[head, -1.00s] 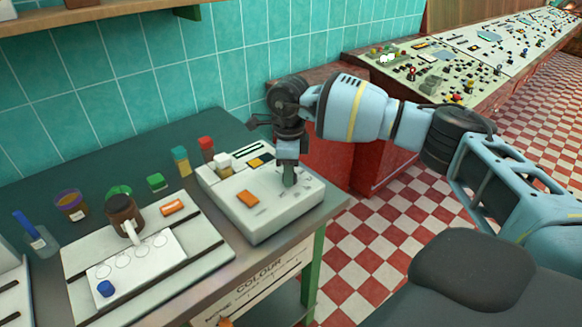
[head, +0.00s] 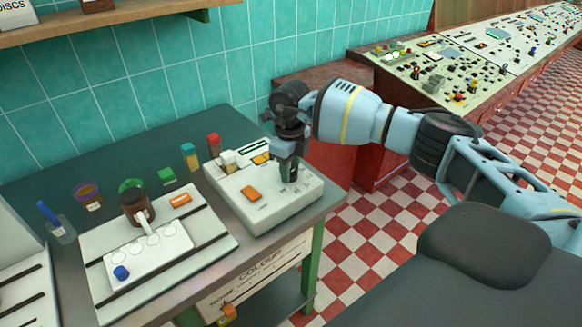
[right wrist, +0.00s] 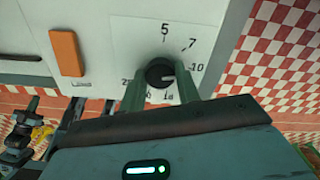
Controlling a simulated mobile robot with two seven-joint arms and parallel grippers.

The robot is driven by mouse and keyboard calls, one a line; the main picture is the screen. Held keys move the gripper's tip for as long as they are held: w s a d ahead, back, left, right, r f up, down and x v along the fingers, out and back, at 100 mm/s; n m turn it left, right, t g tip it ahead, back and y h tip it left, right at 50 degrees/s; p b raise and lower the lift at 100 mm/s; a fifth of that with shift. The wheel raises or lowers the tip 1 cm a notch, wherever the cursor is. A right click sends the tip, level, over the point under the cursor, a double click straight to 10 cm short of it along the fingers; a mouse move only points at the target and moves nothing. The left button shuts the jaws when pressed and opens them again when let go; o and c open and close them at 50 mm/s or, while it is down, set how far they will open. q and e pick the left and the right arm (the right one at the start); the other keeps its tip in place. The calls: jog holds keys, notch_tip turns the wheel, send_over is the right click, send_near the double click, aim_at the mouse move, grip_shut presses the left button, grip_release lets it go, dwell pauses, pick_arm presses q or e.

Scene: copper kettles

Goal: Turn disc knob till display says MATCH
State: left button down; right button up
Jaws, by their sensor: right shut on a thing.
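The cream instrument box (head: 300,199) stands at the right end of the dark bench, with an orange button (head: 250,193) on top. My right gripper (head: 287,178) reaches down onto its top and hides the knob in the head view. In the right wrist view, the round black disc knob (right wrist: 160,73) sits between the two green fingers of my right gripper (right wrist: 161,88), which is shut on it. The knob's white pointer points right, a little below the 10 mark. A small display strip (head: 254,147) at the back of the box is too small to read. My left gripper is out of view.
A white tray (head: 217,240) with a brown jar (head: 137,207) lies left of the box. Coloured blocks and a purple-rimmed pot (head: 88,194) stand behind it. A tiled wall backs the bench. Checkered floor lies to the right, before a long control console (head: 470,72).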

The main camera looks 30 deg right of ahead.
jog(key=o, duration=1)
jog(key=shift+c, duration=0.2)
jog(key=shift+r, duration=0.1)
notch_tip(320, 180, up, 8)
jog(key=shift+f, duration=0.2)
jog(key=shift+f, duration=0.1)
